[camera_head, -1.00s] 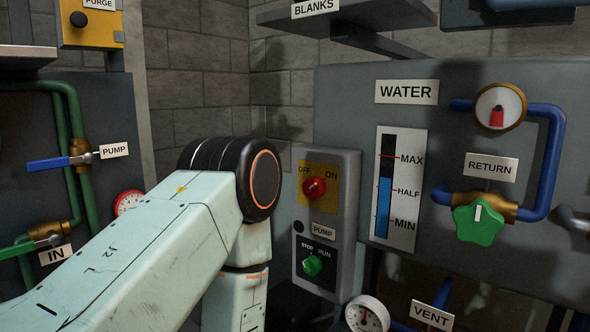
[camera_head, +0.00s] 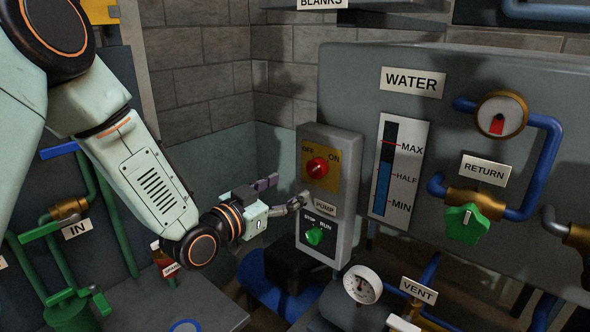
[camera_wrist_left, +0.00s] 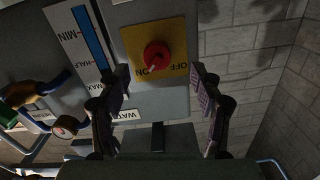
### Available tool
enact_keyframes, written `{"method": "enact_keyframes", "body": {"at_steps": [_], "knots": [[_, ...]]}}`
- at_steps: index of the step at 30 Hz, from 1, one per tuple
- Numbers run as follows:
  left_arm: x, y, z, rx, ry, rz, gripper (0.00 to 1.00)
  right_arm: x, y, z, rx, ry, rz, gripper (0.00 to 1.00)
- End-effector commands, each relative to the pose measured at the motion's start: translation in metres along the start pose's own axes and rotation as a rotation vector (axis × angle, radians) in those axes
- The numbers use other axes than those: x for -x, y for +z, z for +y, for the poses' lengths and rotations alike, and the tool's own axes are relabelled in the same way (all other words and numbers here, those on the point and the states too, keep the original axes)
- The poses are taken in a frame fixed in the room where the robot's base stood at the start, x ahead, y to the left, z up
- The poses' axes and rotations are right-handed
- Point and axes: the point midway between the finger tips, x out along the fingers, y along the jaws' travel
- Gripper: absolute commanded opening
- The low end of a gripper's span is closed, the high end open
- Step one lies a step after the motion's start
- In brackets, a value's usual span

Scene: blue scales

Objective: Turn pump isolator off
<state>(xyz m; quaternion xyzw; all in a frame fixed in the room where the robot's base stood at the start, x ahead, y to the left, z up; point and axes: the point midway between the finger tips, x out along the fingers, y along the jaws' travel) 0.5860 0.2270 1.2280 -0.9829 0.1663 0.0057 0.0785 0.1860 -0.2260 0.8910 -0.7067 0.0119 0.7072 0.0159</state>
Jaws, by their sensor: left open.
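The red pump isolator knob (camera_head: 317,168) sits on a yellow plate marked OFF and ON, on the upper part of a grey control box (camera_head: 342,195). In the left wrist view the picture is upside down; the red knob (camera_wrist_left: 157,55) lies between the two fingers in the picture, apart from both. Its pale mark seems to face the ON side. My left gripper (camera_head: 290,190) is open and empty, in front of the box and a little below and left of the knob. My right gripper is not in view.
Below the knob are a PUMP label (camera_head: 325,208) and a green stop/run knob (camera_head: 314,236). The WATER panel with its level gauge (camera_head: 399,165) and green RETURN valve (camera_head: 468,223) stands right. A bottle (camera_head: 164,262) stands on the bench below my arm.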

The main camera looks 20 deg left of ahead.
Motion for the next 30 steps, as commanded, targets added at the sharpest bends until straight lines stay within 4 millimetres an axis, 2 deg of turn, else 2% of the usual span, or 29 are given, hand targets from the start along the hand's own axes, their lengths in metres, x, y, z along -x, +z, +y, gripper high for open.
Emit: {"method": "enact_keyframes", "body": {"at_steps": [3, 7, 15, 21, 30], "knots": [[-0.003, -0.009, 0.004, -0.039, 0.011, 0.041, 0.65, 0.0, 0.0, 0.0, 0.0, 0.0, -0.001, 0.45], [-0.014, -0.009, 0.005, -0.049, 0.015, 0.041, 0.65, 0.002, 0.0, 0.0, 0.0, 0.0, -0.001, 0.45], [-0.054, -0.011, 0.007, -0.047, 0.016, 0.04, 0.65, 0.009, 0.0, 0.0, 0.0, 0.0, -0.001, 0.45], [-0.074, -0.011, 0.006, -0.044, 0.013, 0.039, 0.65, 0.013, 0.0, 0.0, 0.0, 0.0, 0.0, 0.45], [-0.08, -0.011, 0.004, -0.041, 0.009, 0.039, 0.65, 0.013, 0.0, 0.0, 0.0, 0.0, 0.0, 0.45]]}}
